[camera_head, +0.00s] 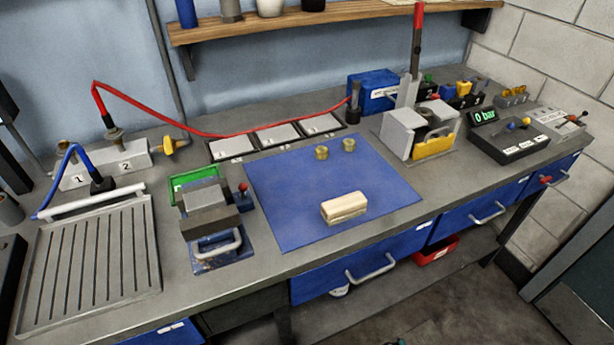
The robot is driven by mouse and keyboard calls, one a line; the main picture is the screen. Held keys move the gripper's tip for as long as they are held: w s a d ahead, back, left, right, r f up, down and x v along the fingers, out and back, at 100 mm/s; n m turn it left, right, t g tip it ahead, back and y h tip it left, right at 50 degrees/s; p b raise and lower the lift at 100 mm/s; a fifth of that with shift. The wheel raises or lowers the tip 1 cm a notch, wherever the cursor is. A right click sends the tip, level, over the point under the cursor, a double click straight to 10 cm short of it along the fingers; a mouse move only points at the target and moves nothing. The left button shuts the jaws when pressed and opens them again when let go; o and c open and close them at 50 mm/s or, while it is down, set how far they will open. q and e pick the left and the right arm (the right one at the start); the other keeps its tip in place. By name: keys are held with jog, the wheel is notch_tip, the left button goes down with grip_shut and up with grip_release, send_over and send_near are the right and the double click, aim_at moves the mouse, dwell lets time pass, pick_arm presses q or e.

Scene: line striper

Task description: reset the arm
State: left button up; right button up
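Neither of my arms nor my grippers can be made out in the head view. A blue mat (280,200) lies on the grey workbench (240,265). A pale cream block (344,207) lies near the mat's front right edge. Two small brass fittings (322,152) stand apart from each other near its back edge. Left of the mat stands a grey clamp-like device (208,212) with a metal handle and a red-knobbed lever. A grey and yellow fixture (432,147) with a tall red-topped handle stands behind the mat at the right.
A slatted drain tray (92,262) lies at the left. A numbered valve block (105,165) has blue and red hoses. A control box (508,142) reading 0 bar stands right. A wooden shelf (330,14) hangs above. Blue drawers (345,262) line the front. Most of the mat is clear.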

jog(key=s+d+f+g, duration=0.1)
jog(key=s+f, duration=0.4)
jog(key=f, duration=0.7)
jog(key=s+f+g, duration=0.1)
jog(key=s+f, duration=0.3)
jog(key=f, duration=0.8)
jog(key=s+d+f, duration=0.2)
jog(key=s+f, duration=0.3)
jog(key=s, duration=0.4)
jog(key=shift+f, duration=0.35)
